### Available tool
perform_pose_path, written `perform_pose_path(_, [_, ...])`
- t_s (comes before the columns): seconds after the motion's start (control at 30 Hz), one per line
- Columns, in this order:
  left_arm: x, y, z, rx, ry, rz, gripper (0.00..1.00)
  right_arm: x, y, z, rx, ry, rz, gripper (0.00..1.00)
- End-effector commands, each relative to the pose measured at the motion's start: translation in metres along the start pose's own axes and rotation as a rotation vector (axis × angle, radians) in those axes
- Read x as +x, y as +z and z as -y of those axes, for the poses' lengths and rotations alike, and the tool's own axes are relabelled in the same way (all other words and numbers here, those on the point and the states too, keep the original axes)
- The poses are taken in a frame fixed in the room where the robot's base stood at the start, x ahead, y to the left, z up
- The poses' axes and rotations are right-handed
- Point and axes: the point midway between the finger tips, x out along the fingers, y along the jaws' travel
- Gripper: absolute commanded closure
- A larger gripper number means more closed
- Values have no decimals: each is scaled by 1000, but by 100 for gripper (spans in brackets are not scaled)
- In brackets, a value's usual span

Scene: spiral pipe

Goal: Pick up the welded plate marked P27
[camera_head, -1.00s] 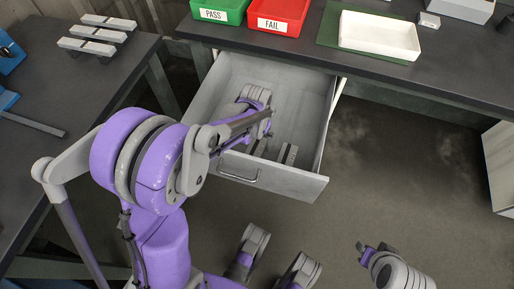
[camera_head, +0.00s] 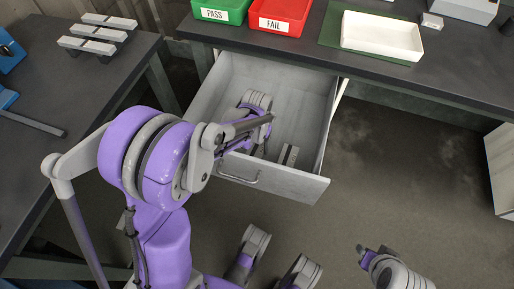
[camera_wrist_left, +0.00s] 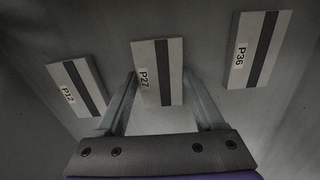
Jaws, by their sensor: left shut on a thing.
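The plate marked P27 (camera_wrist_left: 157,73) is a light grey block with a dark stripe, in the middle of the left wrist view. My left gripper (camera_wrist_left: 160,92) is shut on it, with one finger along each side. In the head view my left arm reaches down into the open drawer (camera_head: 285,80), and its forearm hides the fingers and P27. My right gripper (camera_head: 374,255) is at the bottom right above the floor, away from the drawer. Its fingers are too small to judge.
The drawer walls are close around my arm. A green PASS bin (camera_head: 219,8), red FAIL bin (camera_head: 280,14) and white tray (camera_head: 382,36) stand on the bench.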

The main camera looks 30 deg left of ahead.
Motion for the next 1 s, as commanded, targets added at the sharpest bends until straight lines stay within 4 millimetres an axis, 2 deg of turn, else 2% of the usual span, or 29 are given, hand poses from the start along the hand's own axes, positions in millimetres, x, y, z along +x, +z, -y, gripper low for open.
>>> perform_pose_path(0.37, [-5, 0, 0, 0, 0, 0, 100, -2, 0, 0, 0, 0, -1, 56])
perform_pose_path(0.47, [-17, 0, 0, 0, 0, -1, 100, -7, -2, 0, 0, 0, -2, 56])
perform_pose_path(0.8, [-81, 0, 0, 0, 0, -1, 100, -30, -9, 0, 0, 0, -10, 56])
perform_pose_path(1.0, [-99, 0, 0, 0, 0, -1, 100, -35, -10, 0, 0, 0, -12, 56])
